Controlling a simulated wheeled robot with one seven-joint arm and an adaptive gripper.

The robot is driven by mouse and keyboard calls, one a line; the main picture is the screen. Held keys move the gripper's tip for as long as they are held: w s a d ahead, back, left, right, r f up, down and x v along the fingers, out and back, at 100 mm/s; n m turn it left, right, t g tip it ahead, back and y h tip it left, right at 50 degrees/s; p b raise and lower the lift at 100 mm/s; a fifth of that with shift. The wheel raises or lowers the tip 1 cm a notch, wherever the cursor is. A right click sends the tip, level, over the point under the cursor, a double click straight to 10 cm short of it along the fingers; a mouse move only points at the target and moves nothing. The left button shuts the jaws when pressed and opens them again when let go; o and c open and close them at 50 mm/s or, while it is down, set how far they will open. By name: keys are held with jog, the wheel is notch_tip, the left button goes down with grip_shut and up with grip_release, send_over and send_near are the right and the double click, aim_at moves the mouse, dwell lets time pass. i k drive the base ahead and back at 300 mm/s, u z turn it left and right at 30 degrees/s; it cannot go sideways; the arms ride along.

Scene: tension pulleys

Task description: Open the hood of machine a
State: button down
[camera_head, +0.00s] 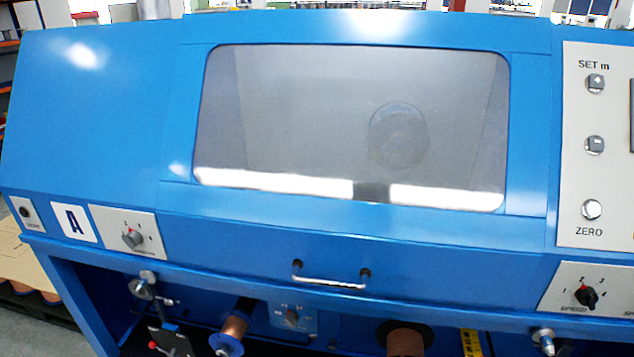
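Machine A is a blue cabinet that fills most of the head view, marked by a white plate with the letter A (74,223) at its lower left. Its hood (350,225) is down, with a large grey see-through window (310,120). A dark round shape shows faintly behind the window. A silver bar handle (331,281) with dark end mounts sits on the hood's lower front edge. My gripper is not in view, and nothing touches the handle.
Panels with knobs (133,238) and buttons (592,209) flank the hood. Below the handle is an open bay with copper-coloured spools (404,340), a blue-flanged spool (227,343) and metal fittings (143,287). Shelving (10,45) stands behind at the left.

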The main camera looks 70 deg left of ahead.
aim_at(493, 258)
jog(key=k, duration=0.35)
jog(key=u, duration=1.25)
jog(key=i, duration=0.2)
jog(key=u, duration=0.65)
jog(key=k, duration=1.3)
jog(key=z, duration=0.4)
jog(key=i, duration=0.5)
jog(key=z, duration=0.15)
